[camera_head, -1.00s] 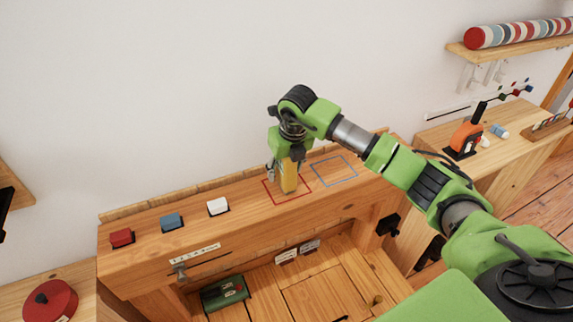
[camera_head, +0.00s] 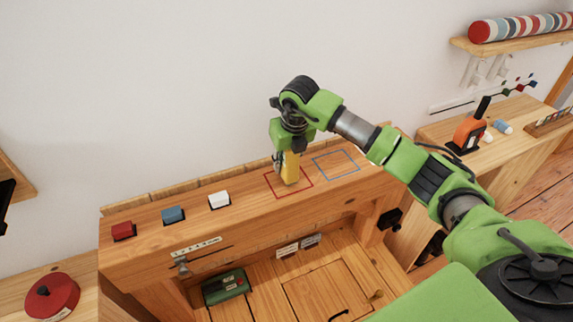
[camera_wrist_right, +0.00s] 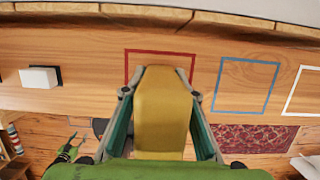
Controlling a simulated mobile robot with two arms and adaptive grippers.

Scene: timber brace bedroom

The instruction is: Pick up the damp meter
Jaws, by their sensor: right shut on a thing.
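The damp meter appears to be the yellow block-like thing (camera_head: 291,169) at the red square outline (camera_head: 275,194) on the wooden bench ledge. It stands upright under my right gripper (camera_head: 288,158). In the right wrist view the yellow body (camera_wrist_right: 162,115) sits between both fingers of my right gripper (camera_wrist_right: 160,95), which is shut on it. Its lower end is near the ledge inside the outline; any gap beneath is too small to tell. The gripper hides its upper part in the head view. My left gripper is not in view.
A red block (camera_head: 123,231), a blue block (camera_head: 173,215) and a white block (camera_head: 219,200) stand on the ledge to the left. An empty blue outline (camera_head: 336,164) lies to the right. A green box (camera_head: 225,287) sits below. The wall rises close behind.

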